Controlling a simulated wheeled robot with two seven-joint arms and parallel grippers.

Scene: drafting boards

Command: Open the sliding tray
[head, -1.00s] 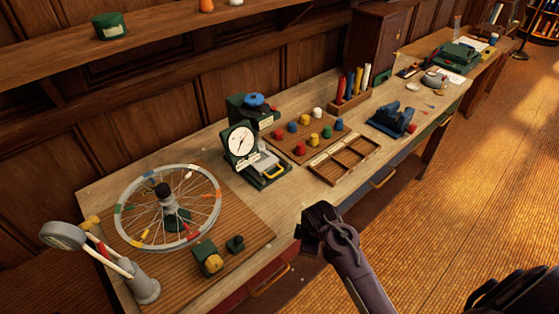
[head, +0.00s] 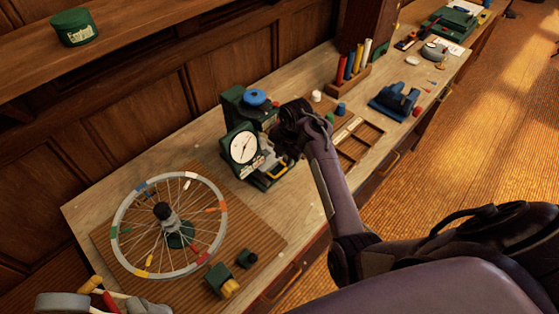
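The green machine (head: 240,165) with a round white dial (head: 244,147) and a blue knob (head: 255,97) stands on the bench. Low on its right side is the sliding tray, with a yellow handle (head: 277,173) that shows just below my gripper. Most of the tray is hidden behind the gripper. My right gripper (head: 283,154) is over the machine's right side, close to the handle. I cannot tell whether it touches the handle, or whether its fingers are open or shut.
A spoked wheel (head: 119,225) stands on a ribbed mat at the left.

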